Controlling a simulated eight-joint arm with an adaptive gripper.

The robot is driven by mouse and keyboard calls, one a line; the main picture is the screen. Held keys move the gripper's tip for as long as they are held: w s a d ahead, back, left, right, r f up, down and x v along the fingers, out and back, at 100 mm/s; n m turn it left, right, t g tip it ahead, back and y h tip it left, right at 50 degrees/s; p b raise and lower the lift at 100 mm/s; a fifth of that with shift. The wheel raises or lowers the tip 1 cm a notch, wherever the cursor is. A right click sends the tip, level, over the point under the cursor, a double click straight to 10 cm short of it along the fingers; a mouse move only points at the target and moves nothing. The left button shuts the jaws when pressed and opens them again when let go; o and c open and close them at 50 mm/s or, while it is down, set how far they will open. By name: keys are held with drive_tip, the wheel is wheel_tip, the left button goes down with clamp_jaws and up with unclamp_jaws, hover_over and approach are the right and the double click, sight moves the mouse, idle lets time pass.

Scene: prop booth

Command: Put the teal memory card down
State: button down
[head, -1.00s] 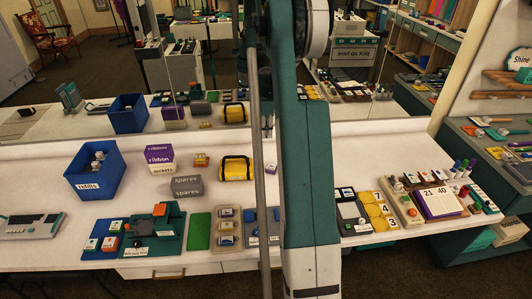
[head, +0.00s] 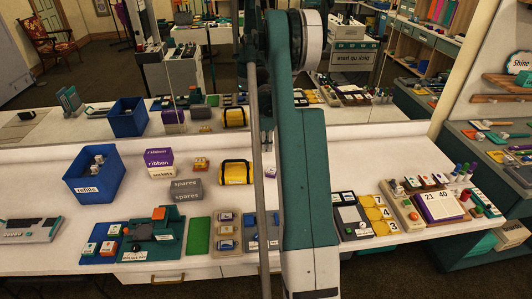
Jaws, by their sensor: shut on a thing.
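My arm (head: 308,170) stands upright across the middle of the head view and hides part of the counter behind it. My gripper is not visible; the arm covers the place where it would show. I cannot make out a teal memory card for certain. A flat green pad (head: 199,235) lies on the counter left of the arm.
The white counter (head: 222,180) has clear patches. On it are a blue refills bin (head: 94,182), grey spares boxes (head: 186,189), a yellow case (head: 236,172), a tray of several small items (head: 227,230) and yellow numbered cards (head: 377,213). A mirror runs behind.

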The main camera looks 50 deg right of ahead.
drive_tip(key=shift+f, duration=1.75)
drive_tip(key=shift+f+b, duration=0.2)
drive_tip(key=shift+b, duration=0.15)
drive_tip(key=c, duration=2.5)
unclamp_jaws()
drive_tip(key=shift+r, duration=0.1)
drive_tip(key=shift+r, duration=0.1)
wheel_tip(320, 180, up, 12)
drive_tip(key=shift+r+p, duration=0.1)
drive_tip(key=shift+p, duration=0.7)
